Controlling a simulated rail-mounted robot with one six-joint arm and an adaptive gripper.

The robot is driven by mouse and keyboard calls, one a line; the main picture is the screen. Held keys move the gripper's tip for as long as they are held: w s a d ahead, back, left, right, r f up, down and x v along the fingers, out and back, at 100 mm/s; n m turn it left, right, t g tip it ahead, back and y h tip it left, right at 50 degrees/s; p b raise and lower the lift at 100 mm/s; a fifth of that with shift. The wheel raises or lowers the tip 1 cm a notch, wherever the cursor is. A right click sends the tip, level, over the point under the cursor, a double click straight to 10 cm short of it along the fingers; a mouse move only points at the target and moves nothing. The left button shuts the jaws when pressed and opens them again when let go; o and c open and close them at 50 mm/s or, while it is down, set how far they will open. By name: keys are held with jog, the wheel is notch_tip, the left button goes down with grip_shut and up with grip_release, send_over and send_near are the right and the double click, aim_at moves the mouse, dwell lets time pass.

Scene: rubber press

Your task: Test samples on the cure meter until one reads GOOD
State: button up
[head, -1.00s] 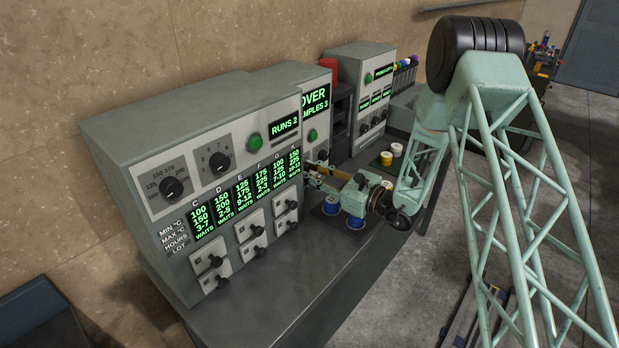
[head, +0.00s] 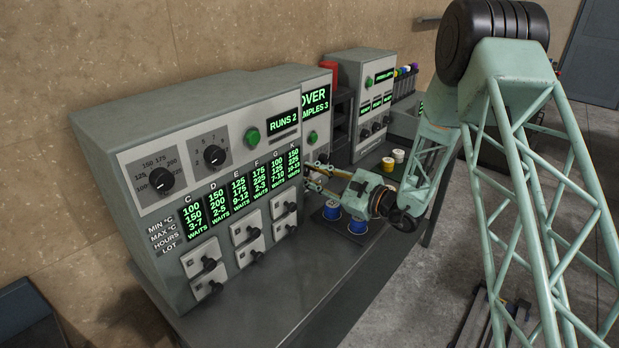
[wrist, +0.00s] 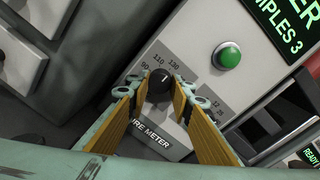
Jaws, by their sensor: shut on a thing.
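The cure meter is the middle grey cabinet (head: 315,78), with a green display (head: 313,98) reading "OVER" and "SAMPLES 3". In the wrist view its black dial knob (wrist: 160,84) sits between the fingers, above a "METER" label (wrist: 158,137) whose start is cut off by a finger. My gripper (wrist: 160,88) is shut on this knob. In the head view my gripper (head: 312,180) reaches the low front of the cure meter. Two blue-topped samples (head: 332,209) (head: 358,226) stand on a dark mat below it. A yellow (head: 388,164) and a white sample (head: 398,156) stand farther right.
A large cabinet (head: 160,110) with dials, a "RUNS 2" display (head: 283,121) and several small doors fills the left. Another cabinet (head: 370,75) with READY displays stands behind. A green button (wrist: 227,54) is close above the held knob. The front bench top (head: 285,300) is clear.

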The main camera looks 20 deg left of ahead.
dwell(0.3)
jog(key=o, duration=0.9)
jog(key=shift+d, duration=0.15)
jog(key=shift+v, duration=5.85)
jog(key=shift+c, duration=1)
